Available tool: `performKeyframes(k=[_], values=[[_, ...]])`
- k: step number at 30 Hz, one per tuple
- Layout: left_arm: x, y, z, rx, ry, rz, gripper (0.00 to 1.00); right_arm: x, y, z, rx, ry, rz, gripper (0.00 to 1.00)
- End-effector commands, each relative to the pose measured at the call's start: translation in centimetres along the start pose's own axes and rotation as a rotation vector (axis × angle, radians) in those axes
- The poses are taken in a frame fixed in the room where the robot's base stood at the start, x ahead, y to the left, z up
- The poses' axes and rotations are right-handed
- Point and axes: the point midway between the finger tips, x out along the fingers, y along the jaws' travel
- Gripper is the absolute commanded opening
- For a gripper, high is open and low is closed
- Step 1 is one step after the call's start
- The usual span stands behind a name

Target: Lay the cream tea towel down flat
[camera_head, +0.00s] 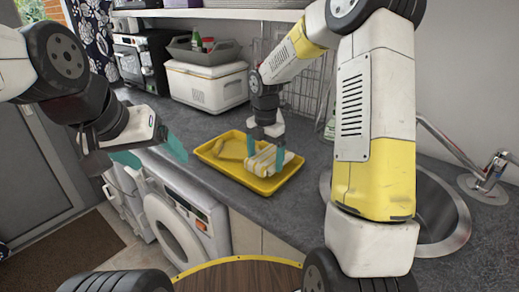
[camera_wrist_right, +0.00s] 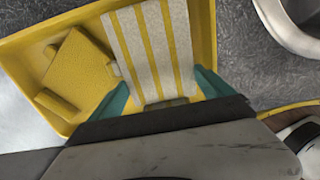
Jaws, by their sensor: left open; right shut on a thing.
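The cream tea towel with yellow stripes (camera_head: 268,165) lies folded in the right part of the yellow tray (camera_head: 222,170). In the right wrist view the towel (camera_wrist_right: 155,40) runs up from between the teal fingers of my right gripper (camera_wrist_right: 163,92). My right gripper (camera_head: 265,150) is shut on the towel, one finger on each side of it. The towel's end nearest the wrist is hidden by the gripper. My left gripper (camera_head: 150,152) is open and empty, left of the tray, over the washing machine side.
A white cooler box (camera_head: 206,88) stands behind, with a grey caddy (camera_head: 200,50) on top. The sink (camera_head: 440,210) is at right. Dark counter is clear left of the tray.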

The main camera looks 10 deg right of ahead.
Motion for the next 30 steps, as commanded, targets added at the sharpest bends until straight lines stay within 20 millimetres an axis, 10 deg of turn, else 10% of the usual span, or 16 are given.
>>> performKeyframes(k=[22,23,30], values=[[0.0,0.0,0.0,0.0,0.0,0.0,0.8,1.6,0.0,0.0,0.0,0.0,0.0,0.38],[0.0,0.0,0.0,0.0,0.0,0.0,0.8,1.6,0.0,0.0,0.0,0.0,0.0,0.94],[0.0,0.0,0.0,0.0,0.0,0.0,0.8,1.6,0.0,0.0,0.0,0.0,0.0,0.94]])
